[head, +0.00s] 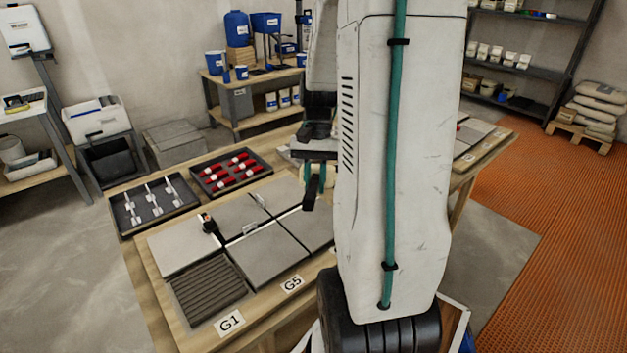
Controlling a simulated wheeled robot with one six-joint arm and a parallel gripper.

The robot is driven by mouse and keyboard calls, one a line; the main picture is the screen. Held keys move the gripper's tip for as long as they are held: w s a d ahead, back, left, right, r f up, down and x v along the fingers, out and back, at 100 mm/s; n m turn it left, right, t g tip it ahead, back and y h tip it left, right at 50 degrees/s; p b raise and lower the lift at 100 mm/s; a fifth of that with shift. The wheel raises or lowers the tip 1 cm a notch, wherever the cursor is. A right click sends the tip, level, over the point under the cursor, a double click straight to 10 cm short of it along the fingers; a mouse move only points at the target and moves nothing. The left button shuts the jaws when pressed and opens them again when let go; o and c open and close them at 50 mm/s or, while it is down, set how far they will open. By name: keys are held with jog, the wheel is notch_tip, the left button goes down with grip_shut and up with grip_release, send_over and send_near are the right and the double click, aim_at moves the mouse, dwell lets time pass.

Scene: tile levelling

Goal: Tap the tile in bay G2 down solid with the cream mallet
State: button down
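A board of grey tiles lies on the workbench. Labels G1 (229,322) and G5 (292,284) show on its front edge; no G2 label shows, so I cannot tell for sure which tile is in bay G2. The bay behind label G1 holds dark ridged mortar (207,292) without a tile. A grey tile (182,246) lies behind it, and another (267,258) to its right. My gripper (318,188) points down over the right back part of the board, largely hidden by my arm. A small cream shape (328,172) shows beside its fingers; I cannot tell if it is the mallet or held.
A dark tray with white clips (153,205) and a dark tray with red pieces (231,171) stand behind the tiles. A small black object (208,224) stands at a tile joint. Pale clips (250,228) stand in other joints. My arm hides the bench's middle.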

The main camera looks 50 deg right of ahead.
notch_tip(320, 180, down, 8)
jog(key=shift+f, duration=0.15)
jog(key=shift+r, duration=0.25)
notch_tip(320, 180, up, 4)
dwell(0.4)
notch_tip(320, 180, down, 4)
jog(key=shift+f, duration=0.45)
jog(key=shift+r, duration=2.6)
